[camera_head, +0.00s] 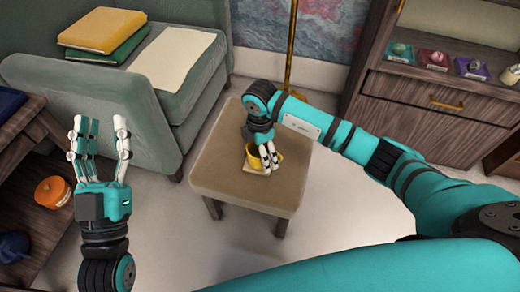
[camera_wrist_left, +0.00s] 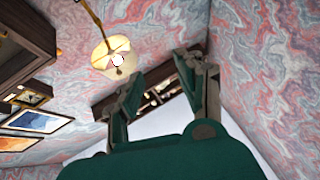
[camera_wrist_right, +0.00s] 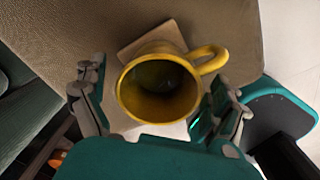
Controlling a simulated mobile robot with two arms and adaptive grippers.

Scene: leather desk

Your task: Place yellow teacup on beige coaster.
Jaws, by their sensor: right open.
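The yellow teacup (camera_head: 254,161) stands upright on the small table, partly hidden by my right gripper in the head view. In the right wrist view the teacup (camera_wrist_right: 160,88) shows its open mouth, with its handle to the upper right. The beige coaster (camera_wrist_right: 152,40) lies under or just behind the cup, and a corner of it shows in the head view (camera_head: 250,171). Whether the cup rests fully on it is hard to tell. My right gripper (camera_head: 266,162) is open, its fingers on both sides of the cup. My left gripper (camera_head: 102,140) is raised, open and empty.
The small table (camera_head: 215,180) has free room around the cup. A green sofa (camera_head: 155,90) with folded cloths stands behind left. A wooden shelf with an orange pot (camera_head: 53,191) is at the left. A drawer cabinet (camera_head: 440,100) stands at the right. A brass lamp pole (camera_head: 291,45) rises behind the table.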

